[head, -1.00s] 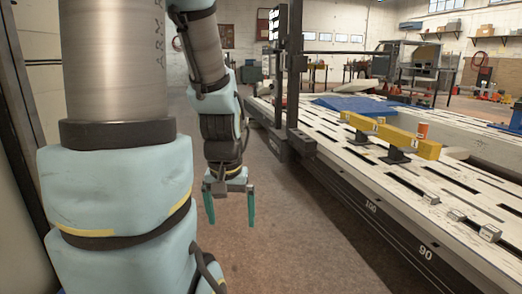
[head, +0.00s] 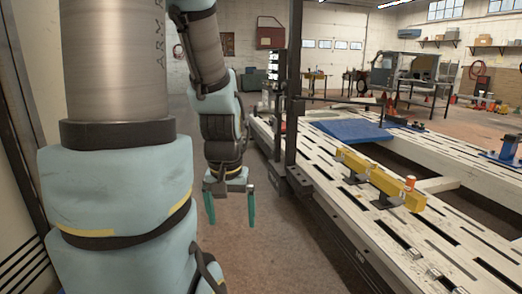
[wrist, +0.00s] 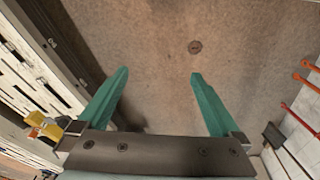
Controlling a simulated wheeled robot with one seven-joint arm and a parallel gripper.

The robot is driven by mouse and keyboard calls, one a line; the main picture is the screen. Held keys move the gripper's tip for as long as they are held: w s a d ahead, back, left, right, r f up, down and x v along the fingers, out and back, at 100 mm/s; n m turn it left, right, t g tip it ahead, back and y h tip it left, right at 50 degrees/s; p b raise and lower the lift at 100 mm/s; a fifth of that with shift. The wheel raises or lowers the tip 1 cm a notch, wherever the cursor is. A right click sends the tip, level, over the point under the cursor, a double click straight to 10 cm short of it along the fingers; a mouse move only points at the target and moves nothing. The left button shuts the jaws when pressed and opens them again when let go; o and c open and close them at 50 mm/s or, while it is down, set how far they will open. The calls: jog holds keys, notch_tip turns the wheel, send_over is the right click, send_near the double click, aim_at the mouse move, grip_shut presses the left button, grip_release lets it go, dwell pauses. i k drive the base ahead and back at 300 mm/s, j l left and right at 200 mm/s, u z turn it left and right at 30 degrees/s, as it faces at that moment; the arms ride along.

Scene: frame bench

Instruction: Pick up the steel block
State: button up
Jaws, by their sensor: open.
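My gripper (head: 231,222) hangs over the floor to the left of the bench, fingers down, well apart from the blocks. In the wrist view my gripper (wrist: 159,75) is open and empty, with only floor between its teal fingers. No grey block can be made out in the wrist view.
The long bench (head: 345,205) fills the right side. A yellow beam (head: 379,178) stands on it with an orange cylinder (head: 410,183) close by. A blue sheet (head: 350,130) lies farther back. A dark post (head: 293,100) rises at the bench's left edge. The floor (head: 280,255) beside the bench is clear.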

aim_at(413, 253)
jog(key=z, duration=1.65)
jog(key=i+u, duration=0.15)
jog(key=u, duration=0.5)
jog(key=i+l+u, duration=0.4)
jog(key=l, duration=0.25)
jog(key=i+l+u, duration=0.2)
jog(key=i+l, duration=0.1)
jog(key=l, duration=0.2)
jog(key=i+l, duration=0.25)
jog(key=l, duration=0.3)
